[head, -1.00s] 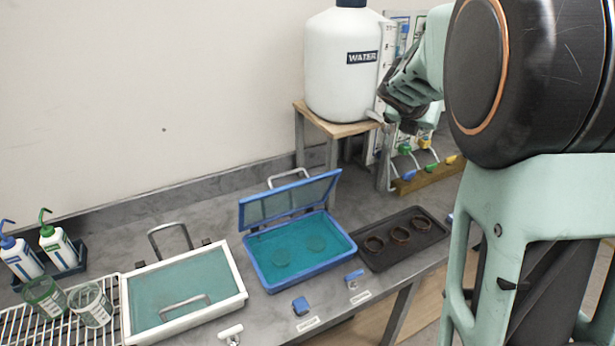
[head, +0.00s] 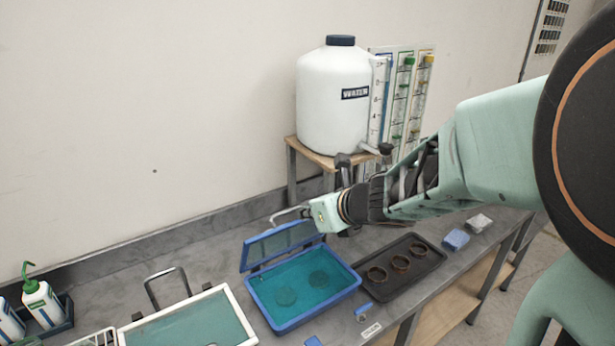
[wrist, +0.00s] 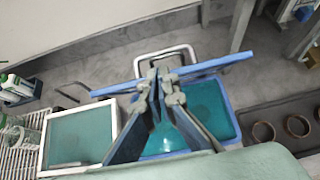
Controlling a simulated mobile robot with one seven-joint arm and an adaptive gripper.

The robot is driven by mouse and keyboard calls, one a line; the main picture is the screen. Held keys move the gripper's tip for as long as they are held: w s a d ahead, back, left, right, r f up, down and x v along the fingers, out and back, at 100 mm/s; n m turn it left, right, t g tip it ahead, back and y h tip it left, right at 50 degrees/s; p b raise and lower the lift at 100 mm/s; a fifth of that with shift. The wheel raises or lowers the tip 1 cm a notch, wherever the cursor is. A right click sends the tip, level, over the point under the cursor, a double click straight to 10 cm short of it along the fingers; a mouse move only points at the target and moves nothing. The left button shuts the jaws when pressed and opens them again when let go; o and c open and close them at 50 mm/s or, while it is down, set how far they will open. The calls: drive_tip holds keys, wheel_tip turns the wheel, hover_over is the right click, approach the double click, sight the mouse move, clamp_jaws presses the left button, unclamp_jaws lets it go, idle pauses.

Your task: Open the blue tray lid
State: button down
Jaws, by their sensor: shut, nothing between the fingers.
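The blue tray (head: 300,300) stands on the grey bench with teal liquid and two round discs in it. Its blue-framed lid (head: 272,247) is tilted up along the back side, with a metal handle (head: 288,213) behind it. In the wrist view the lid (wrist: 215,63) shows nearly edge-on, and the handle (wrist: 150,57) shows beyond it. My gripper (wrist: 160,75) is shut and empty in front of the lid, over the tray; whether it touches the lid I cannot tell. In the head view my wrist hides the lid's right end and the fingertips are not clear.
A white-framed tray (head: 238,304) stands left of the blue tray. A dark tray (head: 432,262) with three rings lies to the right. A water tank (head: 335,100) stands on a wooden stand behind. Wash bottles (head: 42,300) stand at far left.

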sight(294, 222)
drive_tip(key=b+x, duration=0.2)
drive_tip(key=x, duration=0.5)
drive_tip(key=shift+w+a, duration=0.1)
drive_tip(key=shift+a, duration=0.05)
